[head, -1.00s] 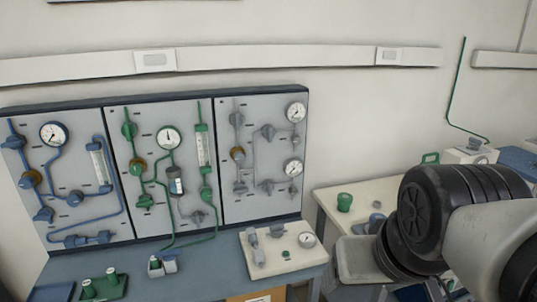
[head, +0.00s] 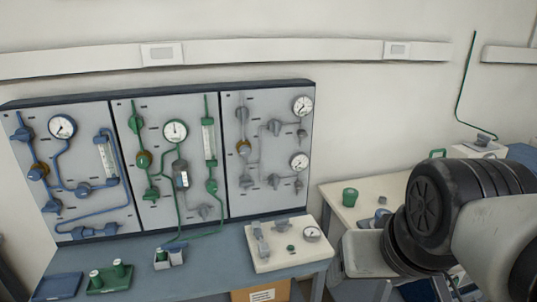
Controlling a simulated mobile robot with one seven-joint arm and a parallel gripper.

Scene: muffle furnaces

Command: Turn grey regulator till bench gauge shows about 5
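Grey pipework with several grey knobs and valves is on the right-hand wall panel (head: 232,195) in the head view. It has an upper gauge (head: 302,105) and a lower gauge (head: 299,161). The gauge readings are too small to tell. My arm fills the right side; my gripper's fingers do not show.
A blue-piped panel (head: 70,190) and a green-piped panel (head: 160,110) stand to the left. The blue bench (head: 215,262) holds a green rack (head: 108,279) and a blue tray (head: 58,287). A side table (head: 335,196) with a green jar (head: 350,197) is near my arm.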

